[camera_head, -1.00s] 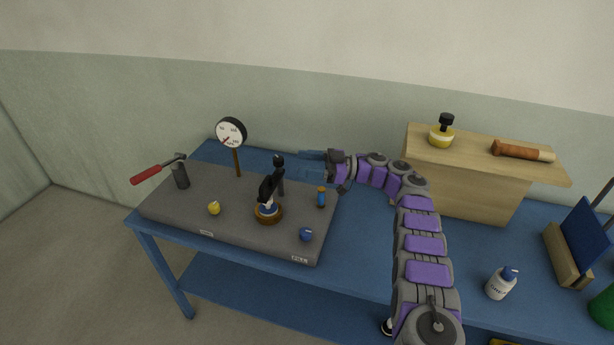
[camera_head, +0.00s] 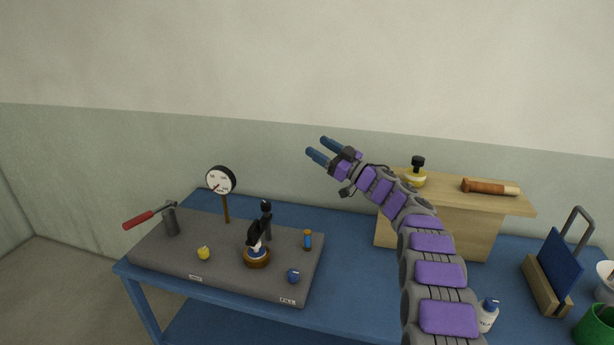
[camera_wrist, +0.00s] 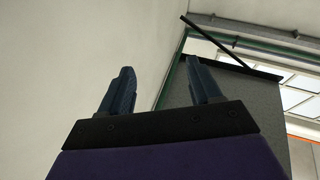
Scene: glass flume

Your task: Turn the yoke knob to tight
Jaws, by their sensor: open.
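A grey pad (camera_head: 170,258) on the blue table carries a black yoke-like upright (camera_head: 266,220) with a black knob piece (camera_head: 254,234) tilted in front of it, above a round wooden base (camera_head: 257,260). I cannot tell for certain which black part is the yoke knob. A round dial gauge (camera_head: 221,180) stands on a post at the back of the pad. My gripper (camera_head: 318,147) is raised above and to the right of the pad, apart from everything, with its fingers spread and empty. In the wrist view my gripper (camera_wrist: 160,88) also shows two parted fingers with nothing between them.
A red-handled valve lever (camera_head: 140,219), yellow knob (camera_head: 204,253), blue knob (camera_head: 293,275) and small blue-orange piece (camera_head: 308,240) are on the pad. A wooden stand (camera_head: 460,220) with a yellow bottle (camera_head: 415,178) and brown-handled tool (camera_head: 490,187) is at right. A white bottle (camera_head: 487,316) stands nearer.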

